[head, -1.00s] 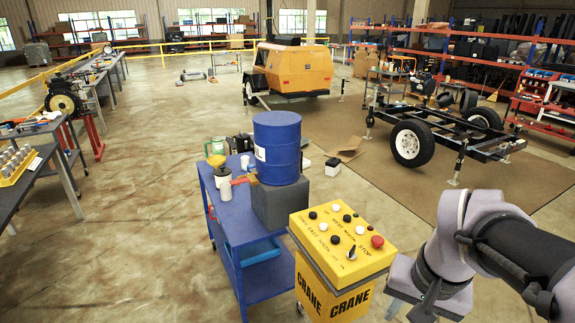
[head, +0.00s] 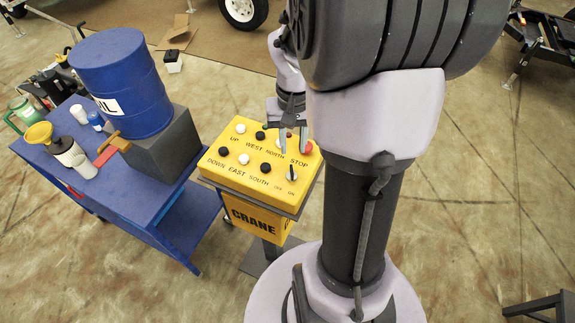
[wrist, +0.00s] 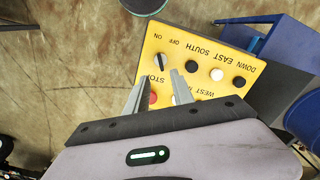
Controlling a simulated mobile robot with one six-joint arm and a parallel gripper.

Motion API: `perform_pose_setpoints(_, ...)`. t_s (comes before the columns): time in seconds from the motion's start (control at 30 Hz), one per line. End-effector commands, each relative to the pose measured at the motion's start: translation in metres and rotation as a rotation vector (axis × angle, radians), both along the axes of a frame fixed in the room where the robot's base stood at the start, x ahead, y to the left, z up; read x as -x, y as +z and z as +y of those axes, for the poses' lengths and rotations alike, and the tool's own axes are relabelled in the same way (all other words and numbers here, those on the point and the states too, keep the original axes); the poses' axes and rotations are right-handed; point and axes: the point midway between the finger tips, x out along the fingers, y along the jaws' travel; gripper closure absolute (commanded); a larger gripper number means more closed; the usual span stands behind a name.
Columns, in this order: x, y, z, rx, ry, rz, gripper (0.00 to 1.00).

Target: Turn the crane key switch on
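The yellow crane control box (head: 228,177) stands on a dark stand in the middle of the head view. Its black key switch (head: 292,173) is at the near right corner, above the OFF and ON labels. I cannot tell for sure which label it points to. My gripper (head: 293,150) is open and empty over the right side of the panel, near the red STOP button (head: 307,148). In the wrist view the key switch (wrist: 162,63) shows just beyond the open fingertips (wrist: 159,76), roughly in line with the gap. No contact shows.
Several black and white buttons (head: 243,159) cover the panel left of the key switch. A blue cart (head: 130,205) with a blue drum (head: 122,85) on a grey block stands to the left. Open floor lies right of my arm.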

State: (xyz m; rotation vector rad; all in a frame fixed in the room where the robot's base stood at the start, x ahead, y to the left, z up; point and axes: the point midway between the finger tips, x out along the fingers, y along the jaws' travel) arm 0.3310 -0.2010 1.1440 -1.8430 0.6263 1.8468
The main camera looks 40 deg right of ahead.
Motion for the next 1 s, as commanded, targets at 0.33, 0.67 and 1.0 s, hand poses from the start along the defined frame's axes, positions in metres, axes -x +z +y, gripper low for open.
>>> perform_pose_setpoints(0.33, 0.001, -0.088, 0.000, -0.001, 0.000, 0.002, 0.71)
perform_pose_setpoints(0.67, 0.000, -0.101, 0.000, 0.001, -0.001, -0.001, 0.71)
perform_pose_setpoints(1.0, 0.000, -0.101, 0.000, 0.001, 0.000, -0.001, 1.00)
